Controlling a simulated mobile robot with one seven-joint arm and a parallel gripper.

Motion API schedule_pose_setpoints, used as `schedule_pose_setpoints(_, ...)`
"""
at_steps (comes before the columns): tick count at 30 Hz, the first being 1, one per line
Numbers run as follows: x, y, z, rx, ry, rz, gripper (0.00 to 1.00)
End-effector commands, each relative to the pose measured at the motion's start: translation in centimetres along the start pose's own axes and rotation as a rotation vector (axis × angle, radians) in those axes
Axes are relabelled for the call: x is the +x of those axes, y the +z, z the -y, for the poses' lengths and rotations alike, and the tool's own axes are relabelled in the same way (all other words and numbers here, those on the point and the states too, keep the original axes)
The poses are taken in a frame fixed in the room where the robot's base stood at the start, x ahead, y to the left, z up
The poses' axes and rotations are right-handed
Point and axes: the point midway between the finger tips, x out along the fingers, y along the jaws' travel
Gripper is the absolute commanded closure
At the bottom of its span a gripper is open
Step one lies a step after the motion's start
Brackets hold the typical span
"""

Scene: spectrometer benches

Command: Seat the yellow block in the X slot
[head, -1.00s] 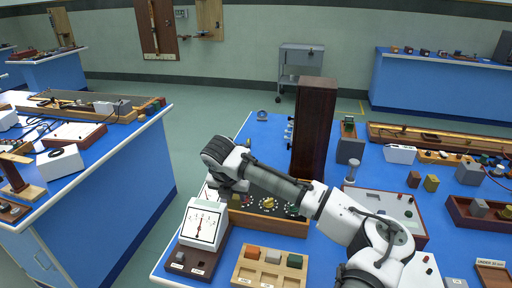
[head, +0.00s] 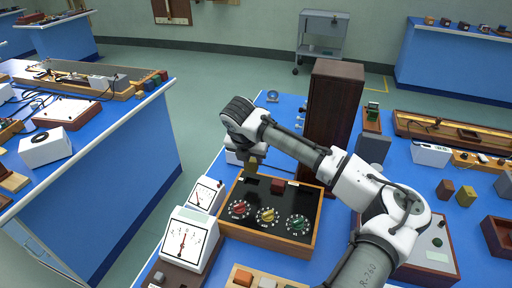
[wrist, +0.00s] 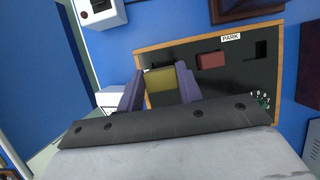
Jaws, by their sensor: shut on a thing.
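My gripper (head: 250,158) is above the back left part of a black-topped wooden panel (head: 228,206). Its purple fingers (wrist: 158,85) are shut on the yellow block (wrist: 160,84), which also shows under the gripper in the head view (head: 252,166). The block appears above the panel face; the exact gap is hard to judge. A red block (head: 278,186) sits in the panel to the right, also seen in the wrist view (wrist: 211,60). A dark empty slot (wrist: 261,49) lies further right, near a PARK label (wrist: 231,37). No X label is readable, and the block hides the panel beneath it.
Red, yellow and green knobs (head: 267,215) line the panel's front. White meters (head: 188,237) stand to its left. A tall dark brown cabinet (head: 333,110) stands behind right. A wooden tray with coloured blocks (head: 233,270) is in front.

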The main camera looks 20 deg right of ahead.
Motion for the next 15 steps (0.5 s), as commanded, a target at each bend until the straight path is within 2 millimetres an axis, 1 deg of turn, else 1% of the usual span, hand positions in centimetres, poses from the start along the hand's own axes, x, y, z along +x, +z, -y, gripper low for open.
schedule_pose_setpoints(8,0.3,-0.1,0.0,0.000,0.000,0.000,0.87)
schedule_pose_setpoints(15,1.3,-0.5,0.0,0.000,0.000,0.000,0.87)
